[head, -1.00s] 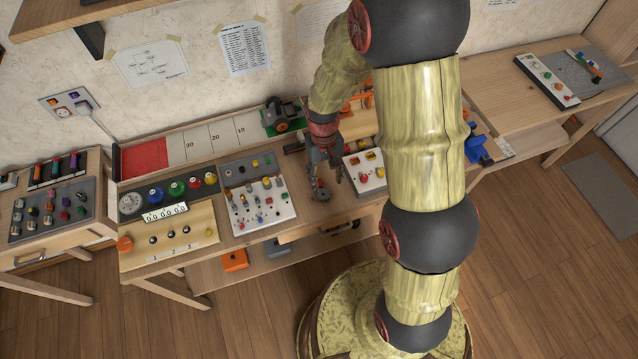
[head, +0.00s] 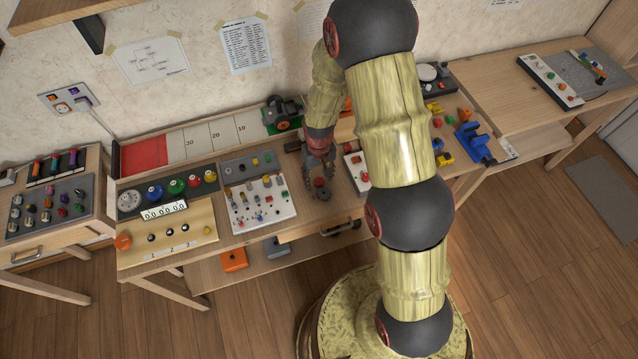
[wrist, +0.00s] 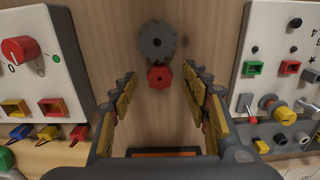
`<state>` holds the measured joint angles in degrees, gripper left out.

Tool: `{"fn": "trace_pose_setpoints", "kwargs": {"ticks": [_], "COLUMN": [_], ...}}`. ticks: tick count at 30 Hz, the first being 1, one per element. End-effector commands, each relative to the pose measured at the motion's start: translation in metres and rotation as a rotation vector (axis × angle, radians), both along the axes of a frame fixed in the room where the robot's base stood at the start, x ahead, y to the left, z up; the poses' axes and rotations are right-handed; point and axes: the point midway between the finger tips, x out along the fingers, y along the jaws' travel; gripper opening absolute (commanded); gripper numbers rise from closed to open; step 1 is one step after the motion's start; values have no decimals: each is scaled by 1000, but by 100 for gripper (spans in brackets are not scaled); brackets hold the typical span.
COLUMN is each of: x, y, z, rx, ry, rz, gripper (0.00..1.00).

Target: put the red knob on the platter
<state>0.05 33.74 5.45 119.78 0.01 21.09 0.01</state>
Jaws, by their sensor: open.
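A small red lobed knob (wrist: 159,77) shows in the wrist view, touching or overlapping a dark grey toothed piece (wrist: 157,41) on the bare wood. I cannot tell whether one sits on the other. My gripper (wrist: 160,88) is open, its fingers on either side of the red knob and apart from it. In the head view my gripper (head: 319,172) is just over the grey and red piece (head: 322,188). A pale round disc on a dark box, which looks like the platter (head: 427,72), stands at the back right, beyond my arm.
A white panel with a red dial (wrist: 20,49) stands left in the wrist view. Another white panel with switches (wrist: 287,75) stands right. In the head view a blue clamp-like thing (head: 473,142) and small coloured blocks lie right of my arm.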

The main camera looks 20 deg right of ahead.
Motion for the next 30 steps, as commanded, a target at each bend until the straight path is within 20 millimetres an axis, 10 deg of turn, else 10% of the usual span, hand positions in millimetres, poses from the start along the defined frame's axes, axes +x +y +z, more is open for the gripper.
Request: {"fn": "trace_pose_setpoints", "kwargs": {"ticks": [30], "x": [0], "y": [0], "z": [-5], "rx": [0], "ry": [-1], "rz": [0], "gripper": [14]}}
